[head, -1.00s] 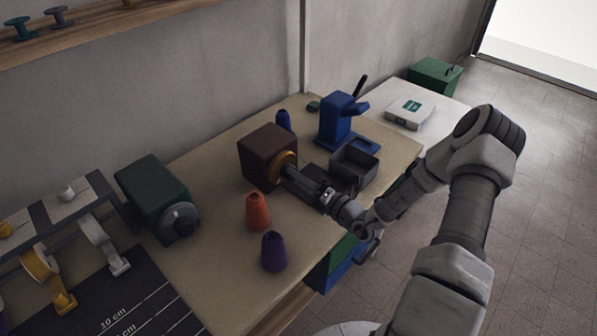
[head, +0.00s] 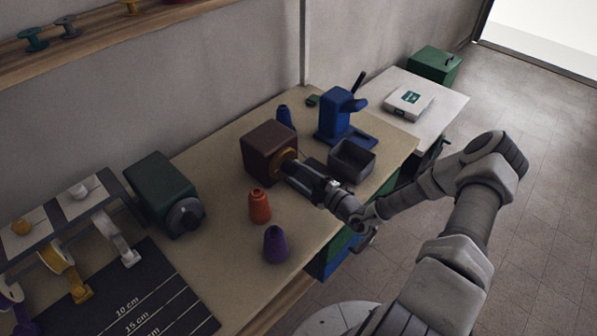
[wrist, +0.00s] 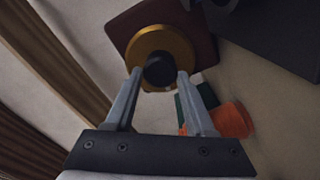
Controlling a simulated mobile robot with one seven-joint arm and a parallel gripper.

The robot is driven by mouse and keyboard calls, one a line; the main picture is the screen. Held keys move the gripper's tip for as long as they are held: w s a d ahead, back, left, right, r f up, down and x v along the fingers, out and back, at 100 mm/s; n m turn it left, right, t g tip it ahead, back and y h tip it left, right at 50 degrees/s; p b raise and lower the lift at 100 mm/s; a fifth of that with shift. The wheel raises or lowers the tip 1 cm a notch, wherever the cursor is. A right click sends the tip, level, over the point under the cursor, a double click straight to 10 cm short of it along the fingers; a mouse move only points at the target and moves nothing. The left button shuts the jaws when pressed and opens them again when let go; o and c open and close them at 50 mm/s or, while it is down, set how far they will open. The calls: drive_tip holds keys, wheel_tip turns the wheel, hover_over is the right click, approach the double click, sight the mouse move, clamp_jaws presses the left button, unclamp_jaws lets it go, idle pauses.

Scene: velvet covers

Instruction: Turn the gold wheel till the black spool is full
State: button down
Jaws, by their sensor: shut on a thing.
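The gold wheel (head: 287,155) is on the face of a brown box (head: 265,143) on the bench. In the wrist view the gold wheel (wrist: 158,40) faces me, with a black round knob (wrist: 159,71) in front of it. My gripper (head: 293,170) reaches the wheel from the right. In the wrist view its two fingers (wrist: 158,75) stand on either side of the black knob and are shut on it. My gripper partly hides the wheel in the head view. I cannot pick out the black spool or tell how full it is.
A dark open bin (head: 352,160) and a blue press (head: 340,120) are to the right. A green box with a grey wheel (head: 160,190) is to the left.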

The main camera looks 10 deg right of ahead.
drive_tip(key=m+p, duration=0.1)
drive_tip(key=m, duration=0.4)
drive_tip(key=shift+m, duration=0.4)
idle(0.4)
drive_tip(key=shift+c, duration=1.2)
unclamp_jaws()
drive_tip(key=shift+d, duration=0.1)
drive_tip(key=b+v, duration=0.1)
drive_tip(key=v, duration=1.6)
drive_tip(key=shift+s+r, duration=0.1)
drive_tip(key=shift+s, duration=0.05)
